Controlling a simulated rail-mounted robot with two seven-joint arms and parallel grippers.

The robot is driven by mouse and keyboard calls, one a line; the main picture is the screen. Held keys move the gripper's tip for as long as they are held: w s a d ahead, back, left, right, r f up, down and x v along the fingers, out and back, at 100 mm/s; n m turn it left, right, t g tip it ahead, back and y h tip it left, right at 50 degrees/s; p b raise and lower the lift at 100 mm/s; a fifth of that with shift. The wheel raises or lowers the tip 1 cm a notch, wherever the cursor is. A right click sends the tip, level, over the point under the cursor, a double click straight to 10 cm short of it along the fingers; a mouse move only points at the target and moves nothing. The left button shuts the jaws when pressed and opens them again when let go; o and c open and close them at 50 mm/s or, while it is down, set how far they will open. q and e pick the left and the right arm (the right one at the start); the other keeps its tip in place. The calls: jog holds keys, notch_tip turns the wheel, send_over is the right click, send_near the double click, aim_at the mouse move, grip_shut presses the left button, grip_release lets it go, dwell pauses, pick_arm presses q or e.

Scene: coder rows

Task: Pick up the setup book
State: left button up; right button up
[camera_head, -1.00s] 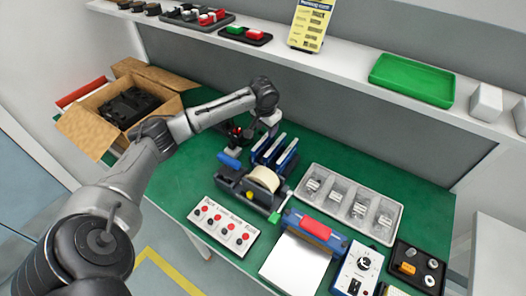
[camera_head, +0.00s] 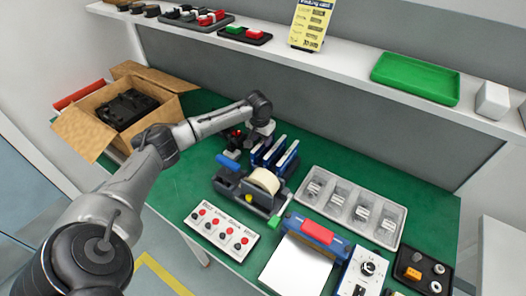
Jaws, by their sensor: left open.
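Three slim blue upright books with pale top edges stand side by side at the back middle of the green table; the middle one shows here (camera_head: 274,152). Their titles are too small to read, so I cannot tell which is the setup book. My left arm reaches in from the left, and my left gripper (camera_head: 258,138) points down just behind and left of the books. It is open, with its fingertips partly hidden, and appears to hold nothing. My right gripper is out of view.
A tape dispenser (camera_head: 264,182) stands right in front of the books. A clear compartment tray (camera_head: 352,207) lies to their right, and a panel with red buttons (camera_head: 221,231) in front. An open cardboard box (camera_head: 90,130) is at left. A shelf (camera_head: 340,72) runs above the table.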

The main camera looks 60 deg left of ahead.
aim_at(263, 146)
pick_arm(q)
jog(key=f, duration=0.1)
jog(key=f+b, duration=0.1)
jog(key=f, duration=0.2)
jog(key=shift+w+f+b, duration=0.1)
jog(key=shift+w+b, duration=0.2)
jog(key=shift+b, duration=0.1)
jog(key=shift+f, duration=0.4)
jog(key=shift+r, duration=0.1)
grip_shut()
